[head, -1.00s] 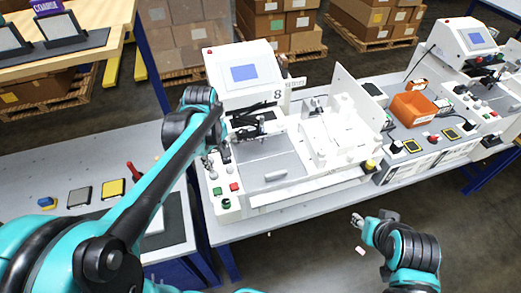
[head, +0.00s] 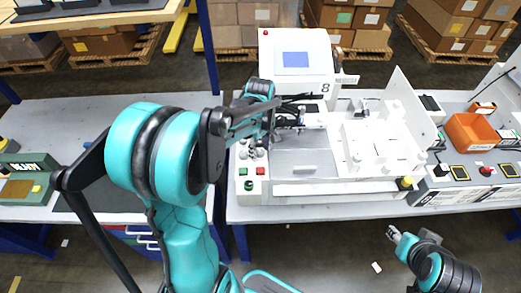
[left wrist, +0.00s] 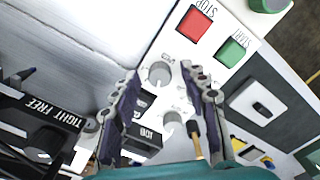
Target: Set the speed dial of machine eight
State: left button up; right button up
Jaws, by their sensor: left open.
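Machine eight (head: 283,85) is a white plotter with a blue screen and an "8" on its side. Its control panel (head: 250,188) carries grey knobs, a red button and a green button at the front left. In the left wrist view, two round grey knobs, an upper one (left wrist: 159,75) and a lower one (left wrist: 172,123), lie between or just beyond my fingers. I cannot read which is the speed dial. My left gripper (left wrist: 158,70) is open above the panel, with nothing seen between its fingers. My right gripper (head: 393,235) hangs low, away from the machine.
STOP (left wrist: 195,22) and START (left wrist: 232,50) buttons sit close to my left fingers. A black lever plate marked TIGHT FREE (left wrist: 40,115) is at the left. The grey bench left of machine eight has some free room.

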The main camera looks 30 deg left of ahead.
pick_arm(q)
grip_shut()
jog(key=shift+m, duration=0.5)
jog(key=m, duration=0.3)
jog(key=shift+m, duration=2.4)
grip_release()
